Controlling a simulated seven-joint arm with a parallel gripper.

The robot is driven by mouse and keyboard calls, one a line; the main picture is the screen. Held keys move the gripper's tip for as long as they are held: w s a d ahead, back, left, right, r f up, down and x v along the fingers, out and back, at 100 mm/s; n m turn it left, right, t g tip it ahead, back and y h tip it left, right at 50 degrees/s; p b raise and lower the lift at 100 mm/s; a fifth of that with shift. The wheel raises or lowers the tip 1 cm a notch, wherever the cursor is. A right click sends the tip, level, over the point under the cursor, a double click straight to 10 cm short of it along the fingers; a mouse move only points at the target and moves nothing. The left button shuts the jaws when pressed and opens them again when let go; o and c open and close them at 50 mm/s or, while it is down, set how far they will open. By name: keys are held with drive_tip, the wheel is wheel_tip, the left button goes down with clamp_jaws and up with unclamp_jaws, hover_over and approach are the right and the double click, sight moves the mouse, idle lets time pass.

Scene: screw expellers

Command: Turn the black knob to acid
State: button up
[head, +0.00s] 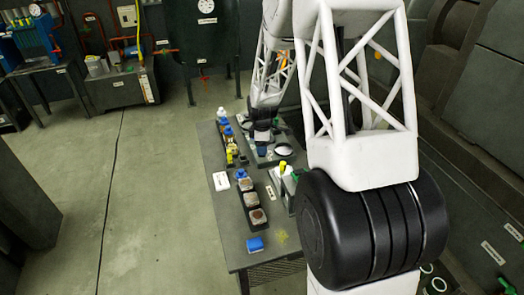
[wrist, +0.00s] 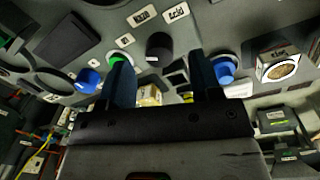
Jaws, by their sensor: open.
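The black knob (wrist: 159,47) sits on a grey panel at the top middle of the wrist view. Two white labels are above it: one appears to read acid (wrist: 176,12), and the other (wrist: 142,16) is hard to read. My gripper (wrist: 160,62) is open and empty, its two dark fingers apart with the knob showing between and beyond them. I cannot tell how far the fingertips are from the knob. In the head view my gripper (head: 263,137) is over the far part of the table, and the knob cannot be made out there.
A blue knob (wrist: 88,80) is left of the fingers; another blue knob (wrist: 224,70) and a green part (wrist: 121,58) are close to them. The table (head: 226,215) carries bottles and a row of small containers (head: 251,200). A blue item (head: 255,245) lies near its front.

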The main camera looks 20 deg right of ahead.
drive_tip(key=shift+w+f, duration=0.1)
drive_tip(key=shift+f, duration=1.4)
drive_tip(key=shift+c, duration=0.3)
drive_tip(key=c, duration=0.9)
